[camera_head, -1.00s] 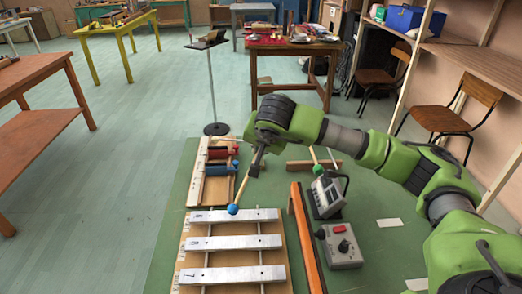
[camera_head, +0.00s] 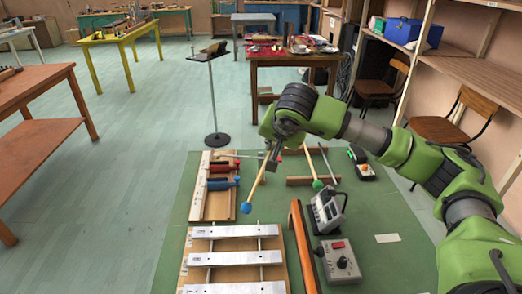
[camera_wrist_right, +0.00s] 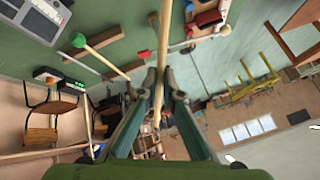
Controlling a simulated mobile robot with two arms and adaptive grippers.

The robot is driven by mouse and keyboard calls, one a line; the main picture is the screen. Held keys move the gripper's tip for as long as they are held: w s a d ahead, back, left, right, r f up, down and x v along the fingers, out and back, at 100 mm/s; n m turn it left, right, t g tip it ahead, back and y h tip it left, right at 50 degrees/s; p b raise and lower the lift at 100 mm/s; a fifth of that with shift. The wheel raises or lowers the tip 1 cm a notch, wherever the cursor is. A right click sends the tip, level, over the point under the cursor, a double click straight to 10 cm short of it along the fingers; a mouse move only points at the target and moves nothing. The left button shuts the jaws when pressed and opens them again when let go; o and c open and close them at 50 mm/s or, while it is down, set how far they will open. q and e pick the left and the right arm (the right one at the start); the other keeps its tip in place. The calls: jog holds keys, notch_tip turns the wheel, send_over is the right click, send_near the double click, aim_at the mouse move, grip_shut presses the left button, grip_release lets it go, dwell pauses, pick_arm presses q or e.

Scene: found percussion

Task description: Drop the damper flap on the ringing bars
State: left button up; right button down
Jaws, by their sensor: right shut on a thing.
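Several silver metal bars (camera_head: 236,258) lie across a wooden frame (camera_head: 186,247) at the bottom of the head view. My right gripper (camera_head: 272,162) is shut on the wooden stick of a mallet, beyond the bars. Its blue head (camera_head: 246,208) hangs in front of the far end of the frame, apart from the bars. The stick (camera_wrist_right: 160,50) also shows between the fingers in the right wrist view. A long orange-brown strip (camera_head: 303,245) runs beside the bars on their right; I cannot tell whether it is the damper flap. My left gripper is not in view.
A board with red and blue clamps (camera_head: 213,185) lies beyond the bars. A green-headed mallet (camera_head: 317,184) rests at the back. A thin stand (camera_head: 213,100) stands behind the mat.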

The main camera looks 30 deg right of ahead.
jog(key=s+d+r+b, duration=0.1)
jog(key=s+d, duration=0.3)
jog(key=d, duration=0.4)
jog(key=s+d+r+b, duration=0.2)
jog(key=s+d, duration=0.2)
jog(key=d, duration=0.4)
notch_tip(320, 180, down, 4)
jog(key=f+b, duration=0.1)
jog(key=b, duration=0.2)
notch_tip(320, 180, up, 8)
jog(key=w+a+p, duration=0.1)
jog(key=a+p, duration=0.1)
jog(key=p, duration=0.5)
jog(key=shift+w+a, duration=0.15)
jog(key=shift+a, duration=0.2)
jog(key=shift+f, duration=0.1)
